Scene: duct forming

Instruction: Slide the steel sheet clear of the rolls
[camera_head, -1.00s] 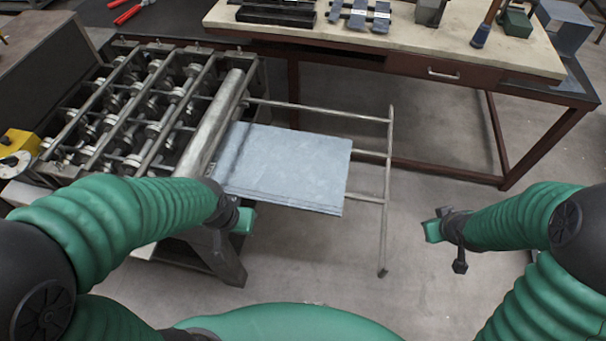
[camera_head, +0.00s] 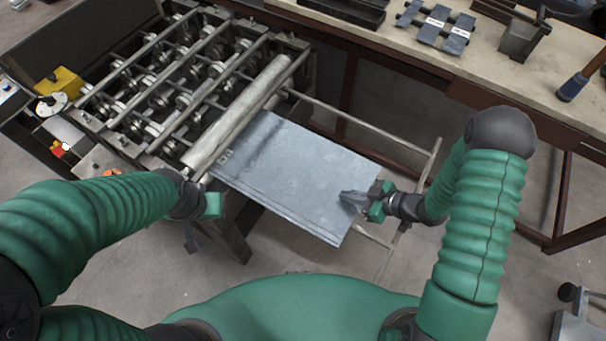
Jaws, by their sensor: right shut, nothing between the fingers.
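The grey steel sheet (camera_head: 293,172) lies flat, its left edge beside the long front roll (camera_head: 238,117) of the forming machine and its right part over the support rails. I cannot tell whether its left edge is still under the roll. My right gripper (camera_head: 345,197) is shut with nothing between its fingers, at the sheet's right end, its tips over the sheet's surface. I cannot tell whether they touch it. My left gripper (camera_head: 212,206) is near the machine's front corner, left of the sheet's near edge; its fingers are mostly hidden.
The roll machine (camera_head: 180,85) fills the upper left, with a yellow box (camera_head: 60,84) at its side. The rail frame (camera_head: 365,128) extends right under the sheet. A workbench (camera_head: 480,65) with tools stands behind. Open floor lies in front of the sheet.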

